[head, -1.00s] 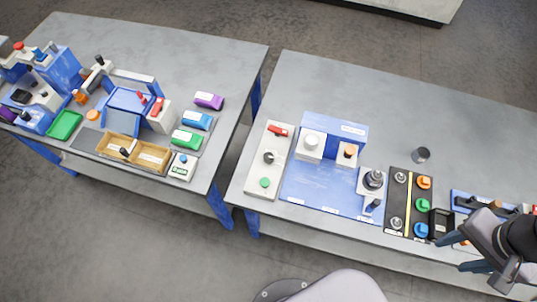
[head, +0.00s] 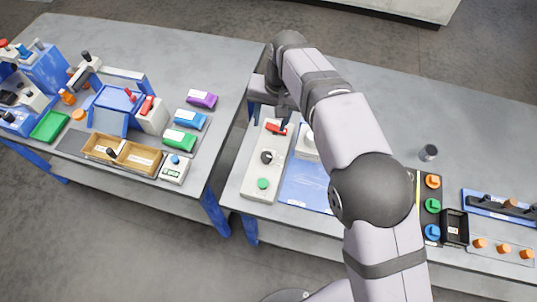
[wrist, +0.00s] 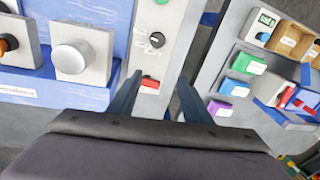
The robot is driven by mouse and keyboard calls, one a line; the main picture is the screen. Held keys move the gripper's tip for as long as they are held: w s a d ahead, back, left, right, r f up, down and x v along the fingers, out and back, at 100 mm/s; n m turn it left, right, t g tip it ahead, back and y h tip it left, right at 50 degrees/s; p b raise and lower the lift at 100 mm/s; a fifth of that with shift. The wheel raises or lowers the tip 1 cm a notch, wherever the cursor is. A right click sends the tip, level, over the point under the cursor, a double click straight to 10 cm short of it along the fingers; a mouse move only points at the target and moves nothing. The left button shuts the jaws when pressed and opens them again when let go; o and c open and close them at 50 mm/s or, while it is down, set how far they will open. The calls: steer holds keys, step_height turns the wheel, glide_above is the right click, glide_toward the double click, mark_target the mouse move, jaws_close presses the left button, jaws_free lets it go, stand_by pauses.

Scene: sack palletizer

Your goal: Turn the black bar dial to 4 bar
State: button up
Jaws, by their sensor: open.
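The black dial (head: 267,157) sits on a pale control panel (head: 255,187) near the left edge of the right table. In the wrist view the dial (wrist: 157,40) shows beyond the fingertips, with small markings around it that I cannot read. A red switch (head: 277,128) and a green button (head: 263,183) are on the same panel. My gripper (head: 270,119) is open over the panel's far end. In the wrist view its fingers (wrist: 160,77) stand either side of the red switch (wrist: 149,84), with nothing held; contact cannot be told.
A blue base plate (head: 302,190) with a white knob block (wrist: 82,55) stands right beside the panel. My arm hides much of that fixture. The left table holds purple (head: 202,99), blue and green blocks across a gap. Orange knobs (head: 504,249) are at far right.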

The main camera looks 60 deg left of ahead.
mark_target(266, 155)
steer(key=shift+m+t+h, duration=0.3)
steer(key=shift+m+h, duration=0.2)
steer(key=shift+h, duration=0.3)
steer(key=s+d+f, duration=0.1)
steer(key=s+d+f+b, duration=0.1)
steer(key=s+f, duration=0.1)
steer(key=shift+d+f, duration=0.3)
steer(key=shift+d, duration=0.1)
steer(key=shift+f, duration=0.1)
steer(key=shift+w+f+p, duration=0.1)
steer(key=shift+f+p, duration=0.85)
steer(key=shift+f, duration=2.6)
steer(key=c, duration=1.1)
steer(key=shift+o, duration=0.2)
